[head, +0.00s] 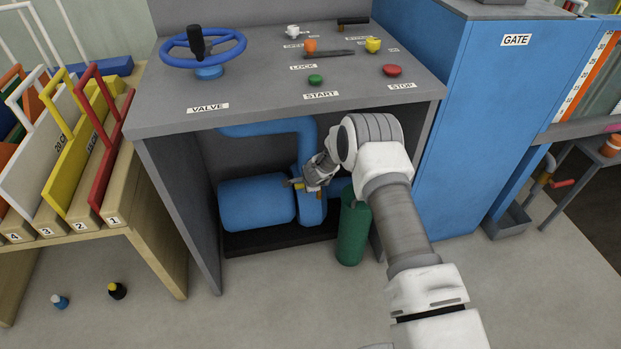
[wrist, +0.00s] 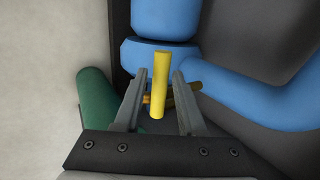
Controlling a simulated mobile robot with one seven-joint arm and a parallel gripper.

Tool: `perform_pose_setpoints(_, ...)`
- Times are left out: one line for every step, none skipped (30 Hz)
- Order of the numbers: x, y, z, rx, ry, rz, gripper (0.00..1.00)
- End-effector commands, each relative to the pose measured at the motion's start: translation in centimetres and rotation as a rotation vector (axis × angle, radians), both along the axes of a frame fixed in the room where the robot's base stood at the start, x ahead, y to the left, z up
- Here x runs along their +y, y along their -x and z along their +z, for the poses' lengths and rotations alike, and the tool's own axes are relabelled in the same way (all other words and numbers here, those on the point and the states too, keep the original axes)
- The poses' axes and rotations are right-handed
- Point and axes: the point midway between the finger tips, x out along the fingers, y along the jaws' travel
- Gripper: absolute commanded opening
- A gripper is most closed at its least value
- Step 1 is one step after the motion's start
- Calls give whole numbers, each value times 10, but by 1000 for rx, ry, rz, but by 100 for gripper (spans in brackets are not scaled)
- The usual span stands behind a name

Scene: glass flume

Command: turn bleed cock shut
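The bleed cock shows in the wrist view as a yellow lever (wrist: 162,88) with a darker brass body (wrist: 194,86) behind it, by the blue pipework. My gripper (wrist: 160,73) is open, with one finger on each side of the lever. A gap shows between the lever and each finger, and the lever points lengthwise between them. In the head view my gripper (head: 305,183) is under the console beside the blue pump (head: 256,203). A small yellow-brown bit of the cock (head: 297,184) shows there, and the rest is hidden behind my gripper.
A green cylinder (head: 352,232) stands just right of the pump. The grey console top (head: 240,105) overhangs my gripper, with grey side panels. A blue cabinet (head: 480,120) stands on the right, a wooden rack (head: 140,215) on the left.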

Motion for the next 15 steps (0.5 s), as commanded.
perform_pose_setpoints(-2,2,6,0,-3,-3,40)
perform_pose_setpoints(-3,4,8,1,-3,-5,40)
perform_pose_setpoints(-4,6,13,1,-4,-4,40)
perform_pose_setpoints(-5,8,16,1,-4,-3,40)
perform_pose_setpoints(-5,10,20,-1,-3,-2,40)
perform_pose_setpoints(-7,13,25,0,-3,-1,40)
perform_pose_setpoints(-8,16,30,0,-3,-3,40)
perform_pose_setpoints(-10,19,34,0,-3,-2,40)
perform_pose_setpoints(-11,22,41,-1,-3,-2,40)
perform_pose_setpoints(-12,26,45,0,-2,0,40)
perform_pose_setpoints(-13,28,51,-2,-1,0,40)
perform_pose_setpoints(-16,32,57,-2,-1,0,40)
perform_pose_setpoints(-17,36,63,-2,0,1,40)
perform_pose_setpoints(-18,39,67,-1,-1,1,40)
perform_pose_setpoints(-20,43,75,-2,0,2,40)
